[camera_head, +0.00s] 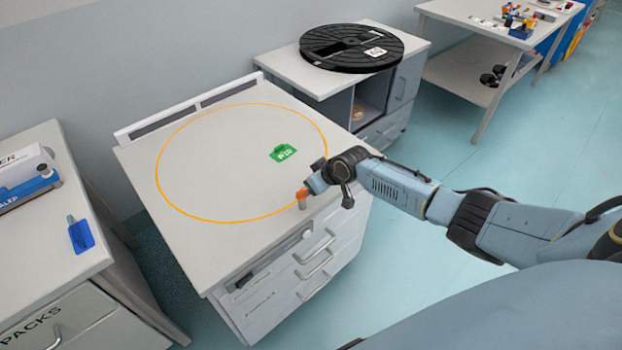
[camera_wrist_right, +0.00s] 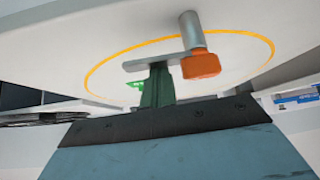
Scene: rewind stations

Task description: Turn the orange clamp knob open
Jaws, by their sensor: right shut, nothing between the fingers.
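The orange clamp knob (camera_head: 302,193) sits on top of a short grey post (camera_head: 302,204) at the front right edge of the workbench top (camera_head: 225,155). In the right wrist view the knob (camera_wrist_right: 201,65) shows clearly on its post (camera_wrist_right: 190,30). A flat grey bar (camera_wrist_right: 145,63) reaches from near the post across the fingertips. My right gripper (camera_head: 314,187) is right beside the knob in the head view. In the wrist view its dark green fingers (camera_wrist_right: 157,86) are shut and empty, to the left of the knob. Whether they touch the bar I cannot tell. My left gripper is out of view.
A thin orange ring outline (camera_head: 190,214) marks the bench top, with a green tag (camera_head: 283,152) inside it. A black reel (camera_head: 351,47) lies on the cabinet behind. A blue tag (camera_head: 81,235) lies on the left cabinet. Drawers (camera_head: 314,255) face front.

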